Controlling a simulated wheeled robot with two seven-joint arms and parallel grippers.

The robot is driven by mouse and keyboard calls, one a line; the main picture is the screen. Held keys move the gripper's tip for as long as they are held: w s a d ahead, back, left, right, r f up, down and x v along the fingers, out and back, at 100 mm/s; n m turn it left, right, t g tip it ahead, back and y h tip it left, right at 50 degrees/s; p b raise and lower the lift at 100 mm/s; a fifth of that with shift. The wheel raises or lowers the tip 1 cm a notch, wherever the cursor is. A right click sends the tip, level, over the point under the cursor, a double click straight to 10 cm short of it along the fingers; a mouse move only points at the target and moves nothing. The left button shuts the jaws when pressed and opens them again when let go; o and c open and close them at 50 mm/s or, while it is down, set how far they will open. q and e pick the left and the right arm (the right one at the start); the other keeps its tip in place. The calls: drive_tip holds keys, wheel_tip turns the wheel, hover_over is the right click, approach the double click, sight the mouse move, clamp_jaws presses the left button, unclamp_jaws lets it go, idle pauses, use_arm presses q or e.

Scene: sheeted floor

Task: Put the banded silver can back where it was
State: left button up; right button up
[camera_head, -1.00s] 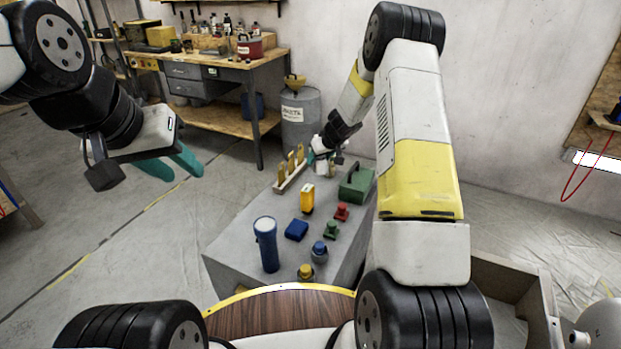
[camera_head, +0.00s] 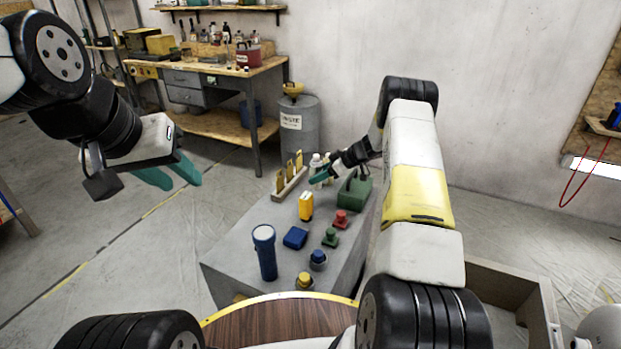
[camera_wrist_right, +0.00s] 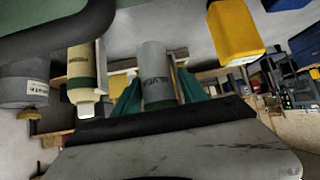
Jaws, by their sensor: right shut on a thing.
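The silver can (camera_wrist_right: 155,75) with a dark printed band is between the teal fingers of my right gripper (camera_wrist_right: 158,98) in the right wrist view. The right gripper is shut on it. In the head view my right gripper (camera_head: 320,176) is at the far end of the grey stand (camera_head: 232,255), beside the white bottles (camera_head: 315,163); I cannot make out the can there. A cream bottle (camera_wrist_right: 82,75) with a green label stands beside the can in the wrist view. My left gripper (camera_head: 172,178) is open and empty, in the air left of the stand.
A green box (camera_head: 355,193) is just right of my right gripper. A wooden rack (camera_head: 290,183) with yellow pieces is to its left. A yellow item (camera_head: 306,206), blue box (camera_head: 295,237), blue flashlight (camera_head: 265,252) and several knobbed pieces stand nearer. A grey drum (camera_head: 298,130) is behind.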

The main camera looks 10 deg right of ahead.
sight(321, 184)
wheel_tip(321, 184, down, 5)
drive_tip(key=shift+f, duration=0.1)
drive_tip(key=o, duration=0.8)
